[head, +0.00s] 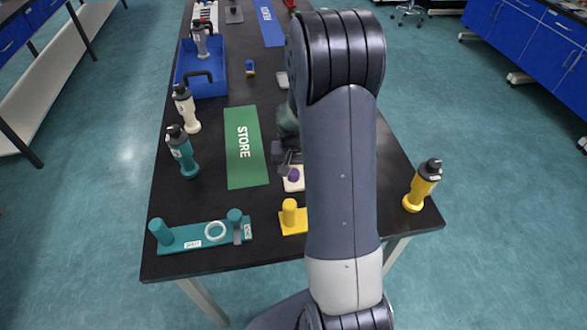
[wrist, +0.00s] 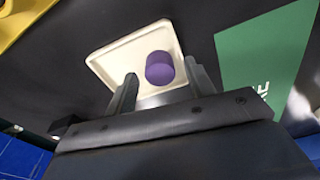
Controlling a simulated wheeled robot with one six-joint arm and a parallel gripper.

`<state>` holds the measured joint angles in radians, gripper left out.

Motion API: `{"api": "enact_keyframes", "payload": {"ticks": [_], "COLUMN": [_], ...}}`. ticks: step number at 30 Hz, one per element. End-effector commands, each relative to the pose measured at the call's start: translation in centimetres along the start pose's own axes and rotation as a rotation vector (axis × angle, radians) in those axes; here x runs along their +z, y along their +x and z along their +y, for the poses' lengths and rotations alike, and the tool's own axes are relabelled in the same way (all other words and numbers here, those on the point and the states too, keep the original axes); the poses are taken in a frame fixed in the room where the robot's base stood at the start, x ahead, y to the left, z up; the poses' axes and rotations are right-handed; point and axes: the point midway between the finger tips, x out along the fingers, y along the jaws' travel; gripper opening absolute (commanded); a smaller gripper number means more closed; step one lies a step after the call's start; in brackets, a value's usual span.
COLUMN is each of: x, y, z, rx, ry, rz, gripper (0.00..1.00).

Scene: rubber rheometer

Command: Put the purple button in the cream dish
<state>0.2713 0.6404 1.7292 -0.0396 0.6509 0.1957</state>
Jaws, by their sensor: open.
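The purple button (head: 294,174) sits in the cream dish (head: 288,186) on the black table, just right of the green mat. In the wrist view the purple button (wrist: 159,68) is a short cylinder lying inside the raised rim of the square cream dish (wrist: 103,62). My gripper (wrist: 159,79) is open, with its two fingers over the dish's near edge, one on each side of the button. A dark gap shows beside the left finger. In the head view my gripper (head: 290,158) is partly hidden by my arm, just behind the dish.
A green STORE mat (head: 245,175) lies left of the dish. A yellow stand (head: 291,217) is in front of it. A teal rack (head: 190,238) is at the front left, bottles (head: 183,152) along the left edge, and a yellow bottle (head: 422,186) at the right edge.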

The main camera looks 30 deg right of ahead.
Motion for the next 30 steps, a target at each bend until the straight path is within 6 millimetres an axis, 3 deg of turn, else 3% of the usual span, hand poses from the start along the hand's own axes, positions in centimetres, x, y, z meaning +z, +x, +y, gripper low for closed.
{"api": "enact_keyframes", "payload": {"ticks": [12,18,30], "x": [-0.2,-0.1,0.0], "y": [-7.9,-10.9,-11.9], "z": [0.0,0.0,0.0], "rx": [-0.001,-0.001,0.0], "ry": [0.0,0.0,0.0], "rz": [0.008,0.004,0.001], "gripper": [0.51,0.51,0.51]}}
